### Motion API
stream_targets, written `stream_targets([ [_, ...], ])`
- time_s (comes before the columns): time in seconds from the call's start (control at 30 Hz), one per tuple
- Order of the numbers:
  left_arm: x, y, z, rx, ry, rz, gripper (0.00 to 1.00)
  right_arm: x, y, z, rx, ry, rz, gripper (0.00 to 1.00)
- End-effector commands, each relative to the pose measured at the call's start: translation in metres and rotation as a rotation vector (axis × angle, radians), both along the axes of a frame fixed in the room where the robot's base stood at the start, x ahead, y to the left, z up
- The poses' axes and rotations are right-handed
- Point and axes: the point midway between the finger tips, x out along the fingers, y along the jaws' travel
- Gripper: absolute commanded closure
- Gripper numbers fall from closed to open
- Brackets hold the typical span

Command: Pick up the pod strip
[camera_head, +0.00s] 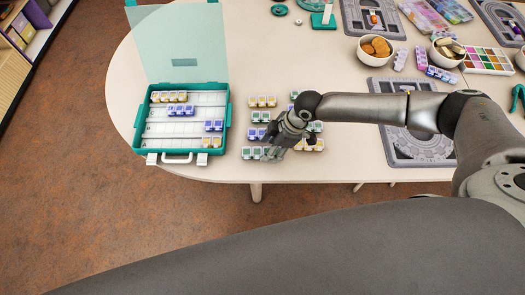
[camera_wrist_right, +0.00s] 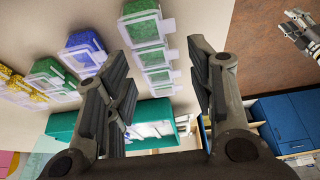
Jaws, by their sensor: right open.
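Several pod strips lie in two columns on the table, including a yellow one (camera_head: 263,101), a green one (camera_head: 261,117) and a purple-blue one (camera_head: 256,133). My right gripper (camera_head: 273,150) is over the near part of this group and hides some strips. In the right wrist view its fingers (camera_wrist_right: 155,55) are spread wide. A green pod strip (camera_wrist_right: 149,45) with clear lids shows between and beyond them, apart from both. A blue pod (camera_wrist_right: 84,52) lies left of it. A grey gripper-like part, probably my left gripper (camera_wrist_right: 303,32), shows at the upper right corner.
An open teal case (camera_head: 227,112) with white rows stands at the left and holds a few pod strips. A grey patterned board (camera_head: 432,150) lies right of the strips under my arm. Bowls (camera_head: 375,50) and a color tray (camera_head: 487,60) stand farther back.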

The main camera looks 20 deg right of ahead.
Motion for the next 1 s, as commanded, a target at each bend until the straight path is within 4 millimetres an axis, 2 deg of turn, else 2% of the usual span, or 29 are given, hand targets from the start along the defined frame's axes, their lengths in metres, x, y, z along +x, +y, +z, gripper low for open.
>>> stream_targets([
  [0.07,-0.001,0.000,0.006,0.000,0.001,0.000,0.60,0.002,0.004,-0.008,-0.001,0.001,0.001,0.50],
  [0.23,-0.001,0.002,0.008,0.002,0.001,-0.001,0.60,0.004,0.011,-0.026,0.000,0.000,0.000,0.50],
  [0.53,-0.001,0.003,0.007,0.004,0.001,-0.002,0.60,0.005,0.011,-0.030,0.000,-0.001,0.000,0.50],
  [0.8,-0.001,0.003,0.007,0.004,0.001,-0.002,0.60,0.005,0.011,-0.030,0.000,-0.001,0.000,0.85],
  [1.0,-0.001,0.002,0.007,0.004,0.001,-0.002,0.60,0.005,0.012,-0.029,0.001,-0.001,0.000,0.87],
])
